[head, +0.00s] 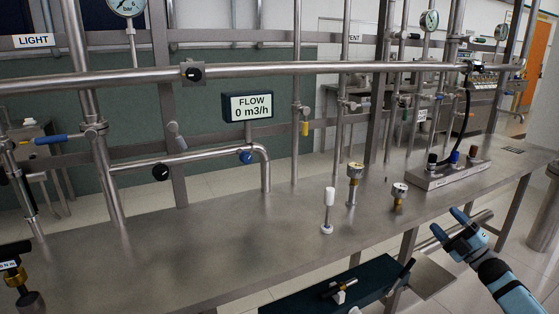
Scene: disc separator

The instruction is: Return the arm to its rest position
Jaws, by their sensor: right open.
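My right gripper (449,225) is at the lower right in the head view. Its two light blue fingers are spread and nothing shows between them. It is over the front right edge of the steel table (190,255), apart from everything on it. The arm behind it comes in from the lower right corner. My left gripper is not in the frame.
Pipes rise behind, with a flow display (247,107). A dark tray (375,283) sits below the front edge. The table's middle is clear.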

